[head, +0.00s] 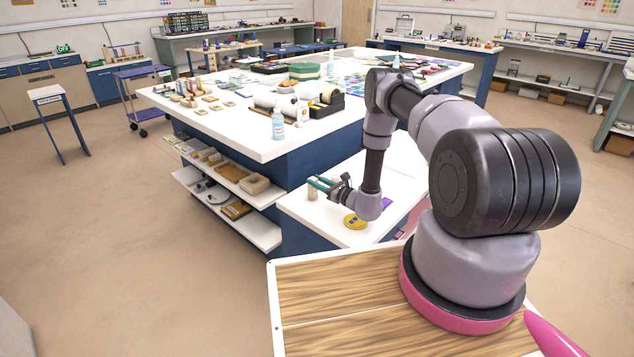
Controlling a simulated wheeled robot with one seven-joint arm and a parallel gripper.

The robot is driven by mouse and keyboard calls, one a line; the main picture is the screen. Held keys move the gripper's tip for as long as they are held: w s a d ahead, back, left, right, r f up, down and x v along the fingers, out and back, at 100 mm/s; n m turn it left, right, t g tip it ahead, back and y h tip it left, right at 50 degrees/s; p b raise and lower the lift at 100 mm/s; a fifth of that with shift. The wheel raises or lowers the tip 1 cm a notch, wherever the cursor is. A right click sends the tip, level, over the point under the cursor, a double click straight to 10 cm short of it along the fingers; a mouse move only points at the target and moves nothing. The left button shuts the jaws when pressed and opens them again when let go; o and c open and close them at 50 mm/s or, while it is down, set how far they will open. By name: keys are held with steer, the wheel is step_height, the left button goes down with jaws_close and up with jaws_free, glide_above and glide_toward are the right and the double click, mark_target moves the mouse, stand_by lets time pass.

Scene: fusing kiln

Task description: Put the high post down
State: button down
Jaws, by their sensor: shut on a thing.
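The high post (312,191) is a small beige upright piece at the far left end of my gripper, over the lower white bench top. My gripper (318,184), with teal fingers, is shut on it. The fingers point left and hide part of the post. The post's lower end is close to the white surface (319,222); I cannot tell whether it touches.
A yellow disc (355,221) lies on the lower bench below my wrist, with a purple piece (387,202) to its right. The higher white table (240,142) behind carries bottles, trays and glass pieces. Open shelves (264,230) stand left. Bench space around the post looks clear.

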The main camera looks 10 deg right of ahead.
steer(key=c, duration=0.5)
jaws_free()
steer(key=shift+f, duration=0.1)
